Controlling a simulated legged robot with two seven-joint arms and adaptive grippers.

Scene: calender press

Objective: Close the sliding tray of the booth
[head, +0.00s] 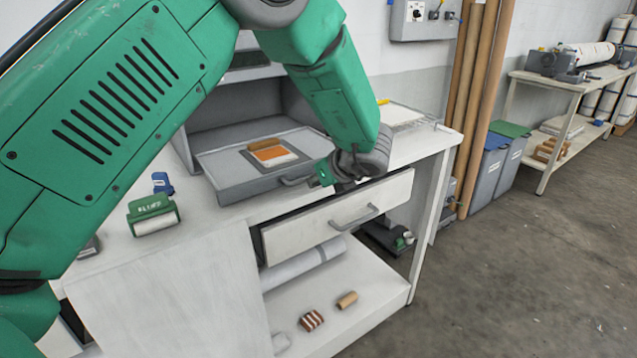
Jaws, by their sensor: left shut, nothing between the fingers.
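The grey booth (222,118) stands on the white workbench, partly hidden behind my green left arm. Its sliding tray (236,178) is pulled out toward me and holds orange, brown and white pieces (272,153). The tray's front has a grey handle (296,181). My left gripper (325,176) is at the right end of the tray's front, close to the handle. It is shut and empty. I cannot tell whether it touches the tray. My right gripper is not in view.
The bench drawer (338,220) below the tray stands partly out. A green roller stamp (153,215) and a small blue item (162,183) stand left on the bench. Cardboard tubes (481,110), bins (490,170) and a second table (560,88) are at right. The floor at right is clear.

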